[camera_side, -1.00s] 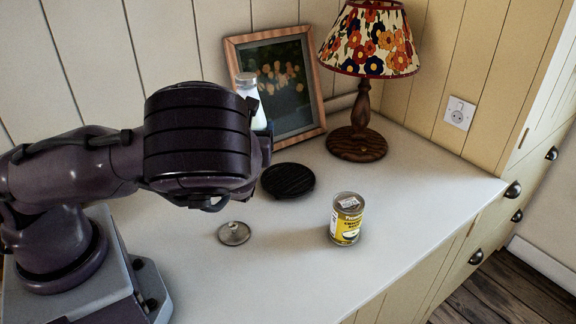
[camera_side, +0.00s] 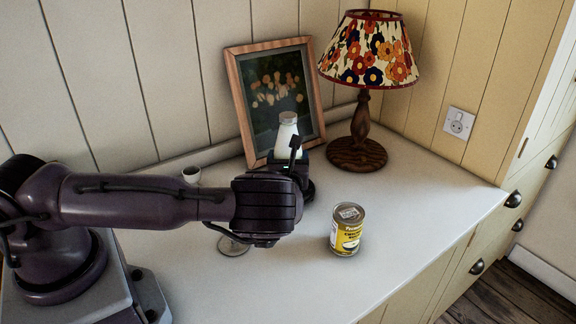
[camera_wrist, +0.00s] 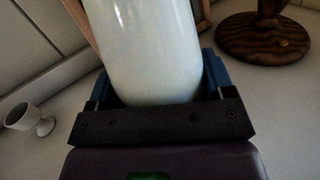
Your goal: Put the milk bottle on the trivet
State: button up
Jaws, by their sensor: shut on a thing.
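The milk bottle (camera_side: 287,138), white with a grey cap, stands upright in my gripper (camera_side: 290,163) in the side view. In the wrist view the bottle (camera_wrist: 145,45) fills the space between the jaws of my gripper (camera_wrist: 156,88), which is shut on it. The bottle appears above or behind the trivet area. Its base is hidden, so I cannot tell whether it touches anything.
A yellow can (camera_side: 347,229) stands right of my wrist. A white egg cup (camera_side: 191,174) stands at the back left. The lamp (camera_side: 357,152) and picture frame (camera_side: 241,107) are close behind the bottle.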

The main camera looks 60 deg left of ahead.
jog(key=shift+f, duration=0.8)
jog(key=shift+f, duration=0.15)
